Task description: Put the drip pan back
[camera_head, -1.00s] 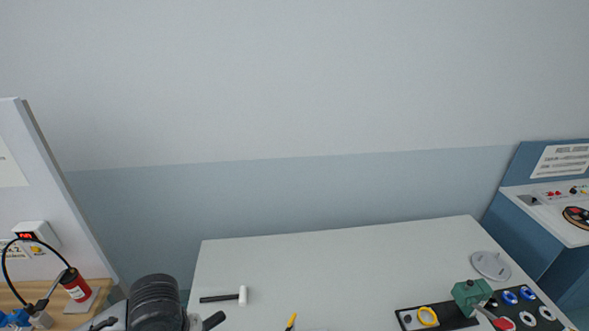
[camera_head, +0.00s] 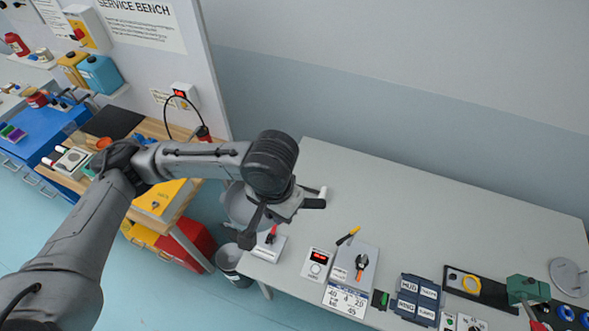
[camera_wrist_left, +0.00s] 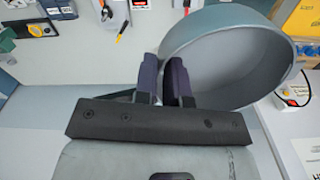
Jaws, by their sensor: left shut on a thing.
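The drip pan looks like a wide, round, grey-blue pan with a tall rim. In the left wrist view the pan (camera_wrist_left: 228,62) is tilted, with its inside facing the camera. My left gripper (camera_wrist_left: 164,78) is shut on the near edge of its rim with two dark purple fingers. In the head view the pan (camera_head: 238,205) hangs at the left end of the white bench (camera_head: 415,215), partly hidden behind my left wrist. I cannot tell its exact height or whether it touches anything. My right gripper is not in view.
A grey bucket (camera_head: 232,264) stands on the floor below the pan.

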